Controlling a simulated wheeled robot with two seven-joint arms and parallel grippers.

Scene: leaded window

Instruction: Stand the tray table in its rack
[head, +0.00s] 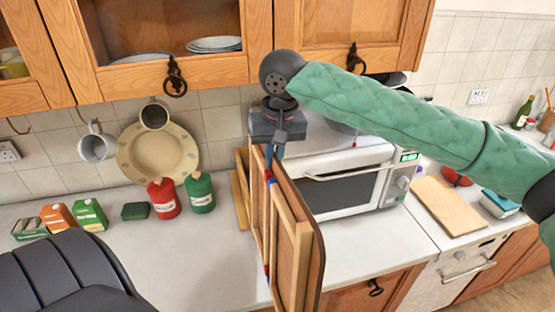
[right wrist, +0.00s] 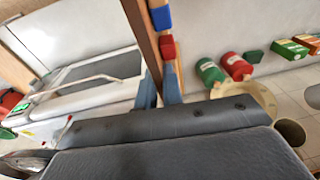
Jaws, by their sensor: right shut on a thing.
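The tray table (head: 297,225) is folded and upright on edge, with a brown panel, light wooden legs and red and blue parts. My right gripper (head: 273,150) is shut on its top edge in the head view. The right wrist view shows the fingers (right wrist: 158,90) closed around the tray table's wood (right wrist: 143,35). A light wooden frame (head: 240,200), which looks like the rack, stands on the counter just behind and left of it. The tray table partly hides it, and I cannot tell whether they touch. My left gripper is not in view.
A white microwave (head: 345,180) stands close to the right of the tray table. Red (head: 163,198) and green (head: 200,192) canisters, a plate (head: 158,155) and small boxes (head: 58,217) are to the left. Cupboards (head: 330,35) hang above.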

